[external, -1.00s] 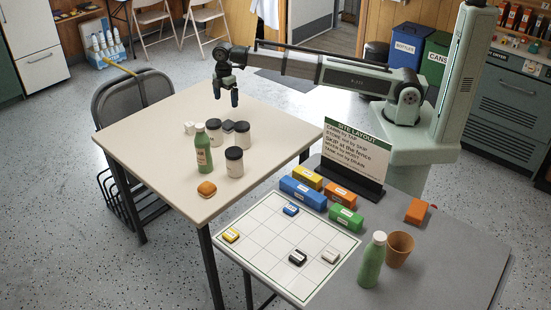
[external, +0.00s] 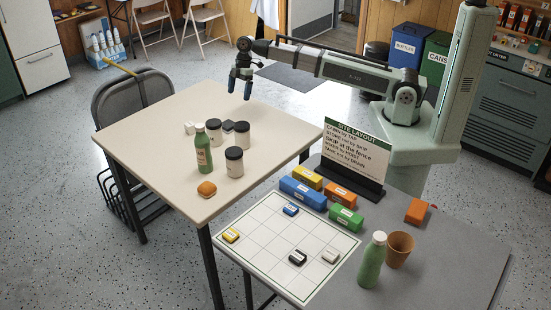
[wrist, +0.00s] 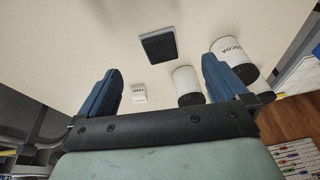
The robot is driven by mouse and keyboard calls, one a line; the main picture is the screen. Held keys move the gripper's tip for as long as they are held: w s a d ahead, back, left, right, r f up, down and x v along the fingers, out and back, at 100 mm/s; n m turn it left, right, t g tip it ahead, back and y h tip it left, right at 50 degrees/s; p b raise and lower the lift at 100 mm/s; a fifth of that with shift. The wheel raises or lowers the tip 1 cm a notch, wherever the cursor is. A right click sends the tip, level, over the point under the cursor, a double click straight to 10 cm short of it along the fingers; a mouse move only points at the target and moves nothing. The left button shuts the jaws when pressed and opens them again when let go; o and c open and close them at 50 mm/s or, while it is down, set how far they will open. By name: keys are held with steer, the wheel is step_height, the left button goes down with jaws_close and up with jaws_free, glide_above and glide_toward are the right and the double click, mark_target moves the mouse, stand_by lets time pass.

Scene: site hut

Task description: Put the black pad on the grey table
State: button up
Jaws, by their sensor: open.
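The black pad (external: 228,125) lies on the cream table (external: 165,100), with the canisters beside it. In the wrist view the pad (wrist: 159,45) is a dark square lying flat, ahead of the fingers. My gripper (external: 240,90) is open and empty above the far part of the cream table, apart from the pad. Its two blue fingers (wrist: 161,70) show spread in the wrist view. The grey table (external: 440,250) stands at the front right.
White canisters with black lids (external: 234,162), a green bottle (external: 203,150), a small white block (external: 189,128) and an orange-brown item (external: 207,189) stand around the pad. The grey table holds a layout board (external: 265,250), coloured blocks, a sign (external: 352,150), another bottle (external: 371,262) and a cup (external: 399,249).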

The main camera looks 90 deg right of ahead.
mark_target(228, 124)
steer(key=shift+n+t+y, duration=0.3)
steer(key=shift+n+t, duration=0.2)
steer(key=shift+w+a+r+x, duration=0.1)
steer(key=shift+w+a+x, duration=0.1)
steer(key=shift+x, duration=2.1)
steer(key=shift+w+a+r+x, duration=0.1)
steer(key=shift+w+x, duration=0.15)
steer(key=shift+x, duration=2.1)
steer(key=shift+w+a+r+x, duration=0.15)
steer(key=shift+w+x, duration=0.05)
steer(key=shift+x, duration=2.1)
steer(key=shift+c, duration=0.2)
steer(key=c, duration=1.1)
steer(key=shift+r, duration=0.1)
